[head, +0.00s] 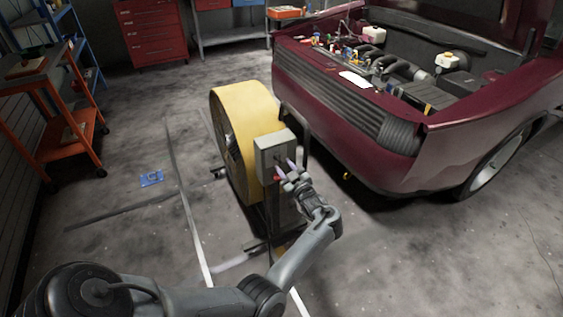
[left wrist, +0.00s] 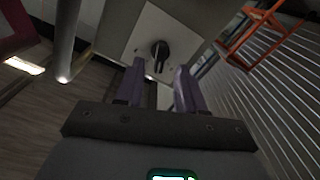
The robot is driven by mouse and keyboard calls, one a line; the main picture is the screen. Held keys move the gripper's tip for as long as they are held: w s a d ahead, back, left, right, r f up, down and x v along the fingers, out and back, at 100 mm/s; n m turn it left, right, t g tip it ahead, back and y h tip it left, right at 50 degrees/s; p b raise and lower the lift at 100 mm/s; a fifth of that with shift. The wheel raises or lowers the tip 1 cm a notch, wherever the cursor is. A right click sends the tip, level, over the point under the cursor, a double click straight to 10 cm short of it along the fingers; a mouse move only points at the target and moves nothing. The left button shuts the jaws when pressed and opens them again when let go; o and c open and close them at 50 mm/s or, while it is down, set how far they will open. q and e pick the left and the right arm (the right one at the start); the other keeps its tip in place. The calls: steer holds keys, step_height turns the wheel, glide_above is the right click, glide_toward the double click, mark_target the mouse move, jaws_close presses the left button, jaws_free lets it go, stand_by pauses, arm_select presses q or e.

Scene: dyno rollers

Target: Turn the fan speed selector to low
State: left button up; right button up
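The yellow drum fan (head: 232,110) stands on the floor in front of the car. A grey control box (head: 268,143) is mounted on its near side. In the left wrist view the black selector knob (left wrist: 160,50) sits on a light plate (left wrist: 143,38) on the box. Its setting marks are too small to read. My left gripper (head: 284,168) is at the box face. In the left wrist view its two purple fingers (left wrist: 160,67) are apart, with the knob just beyond and between their tips. I cannot tell whether they touch it. My right gripper is not in view.
The dark red car (head: 350,120), hood open, stands close right of the fan. An orange cart (head: 65,125) is at the left, and a red tool chest (head: 152,35) at the back. A blue item (head: 151,179) lies on the floor. The floor left of the fan is mostly clear.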

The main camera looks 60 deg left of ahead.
arm_select(q)
steer(key=d+p, duration=0.1)
steer(key=d, duration=0.6)
steer(key=shift+s, duration=0.3)
